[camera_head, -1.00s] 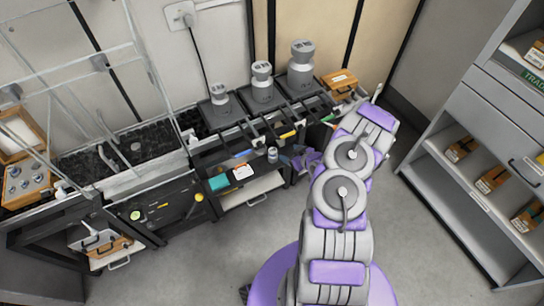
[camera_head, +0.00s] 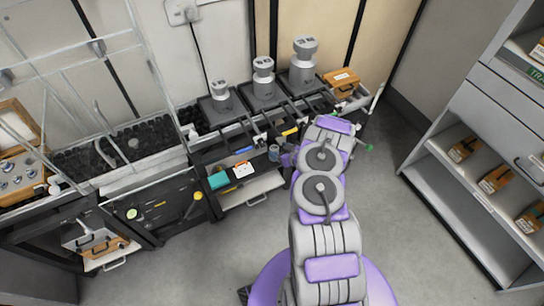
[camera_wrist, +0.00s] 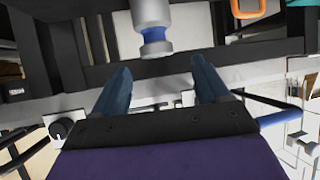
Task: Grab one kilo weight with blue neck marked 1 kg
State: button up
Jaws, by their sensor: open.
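A small grey metal weight with a blue neck (camera_wrist: 153,36) shows at the top middle of the wrist view. Its marking cannot be read. My open gripper (camera_wrist: 158,66) has its two blue-grey fingers on either side below the weight. The weight lies just ahead of the fingertips, with nothing between them. In the head view a small grey weight (camera_head: 274,153) stands on the dark bench's front edge, just left of my gripper, which is partly hidden by my arm.
A teal box (camera_head: 219,180) and an open drawer (camera_head: 252,190) are below. A glass enclosure is at left, and a grey shelf (camera_head: 480,170) with orange-brown boxes at right. The floor between is clear.

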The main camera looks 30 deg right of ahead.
aim_at(276, 148)
jog(key=shift+w+d+f, duration=0.4)
jog(key=shift+d, duration=0.3)
jog(key=w+a+f+b, duration=0.2)
jog(key=w, duration=0.1)
jog(key=shift+w+a+f, duration=0.1)
jog(key=shift+a+f, duration=0.15)
jog(key=shift+f, duration=0.05)
jog(key=shift+w+a+r, duration=0.1)
jog(key=shift+w+a, duration=0.15)
jog(key=shift+a, duration=0.05)
jog(key=shift+d, duration=0.45)
jog(key=shift+c, duration=0.2)
jog(key=shift+d, duration=0.4)
jog(key=c, duration=0.3)
jog(key=shift+a, duration=0.65)
jog(key=c, duration=0.9)
jog(key=shift+d, duration=0.2)
jog(key=shift+c, duration=0.7)
jog(key=shift+d, duration=0.3)
grip_shut()
jog(key=shift+a, duration=0.25)
